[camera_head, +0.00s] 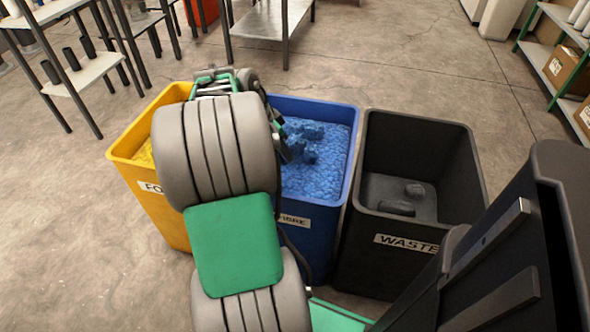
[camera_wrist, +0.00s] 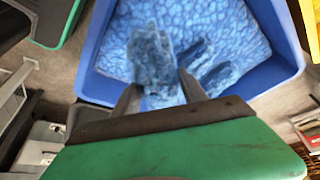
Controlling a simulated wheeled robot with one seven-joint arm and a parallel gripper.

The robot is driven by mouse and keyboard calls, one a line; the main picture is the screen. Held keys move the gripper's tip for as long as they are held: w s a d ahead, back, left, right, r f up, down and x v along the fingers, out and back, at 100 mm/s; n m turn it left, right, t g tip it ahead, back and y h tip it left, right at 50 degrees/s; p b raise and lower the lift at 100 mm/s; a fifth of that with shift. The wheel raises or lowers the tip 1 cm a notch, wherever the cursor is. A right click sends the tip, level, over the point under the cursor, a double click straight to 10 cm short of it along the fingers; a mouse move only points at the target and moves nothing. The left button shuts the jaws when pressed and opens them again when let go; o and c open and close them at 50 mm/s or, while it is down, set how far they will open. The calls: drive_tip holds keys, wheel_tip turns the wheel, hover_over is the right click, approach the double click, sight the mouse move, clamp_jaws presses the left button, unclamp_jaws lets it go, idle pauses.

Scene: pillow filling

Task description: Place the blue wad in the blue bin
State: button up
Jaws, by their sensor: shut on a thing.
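The blue bin (camera_head: 354,125), labelled with a partly hidden word ending in "BRE", stands in the middle of three bins and holds blue filling. In the wrist view the blue bin (camera_wrist: 92,82) spreads below my gripper. My gripper (camera_wrist: 158,90) is shut on the blue wad (camera_wrist: 152,58), a crumpled mottled blue lump between the two fingers, over the bin's filling. I cannot tell whether the wad touches the filling. Another darker blue lump (camera_wrist: 207,62) shows beside it in the bin. In the head view my arm hides most of the gripper.
A yellow bin (camera_head: 126,150) stands left of the blue one, and a black bin (camera_head: 440,130) labelled WASTE, with dark lumps inside, stands right. Shelves (camera_head: 85,75) and a metal table (camera_head: 262,22) are behind. A green-framed rack with boxes (camera_head: 562,68) is at right.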

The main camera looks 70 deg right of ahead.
drive_tip(key=shift+m, duration=0.3)
drive_tip(key=f+b, duration=0.1)
drive_tip(key=f, duration=0.2)
drive_tip(key=f+b, duration=0.1)
drive_tip(key=f, duration=0.3)
drive_tip(key=s+f+b, duration=0.1)
drive_tip(key=f, duration=0.3)
drive_tip(key=shift+s+d, duration=0.1)
drive_tip(key=shift+d, duration=0.2)
drive_tip(key=shift+r, duration=0.15)
drive_tip(key=o, duration=1.5)
drive_tip(key=shift+o, duration=0.2)
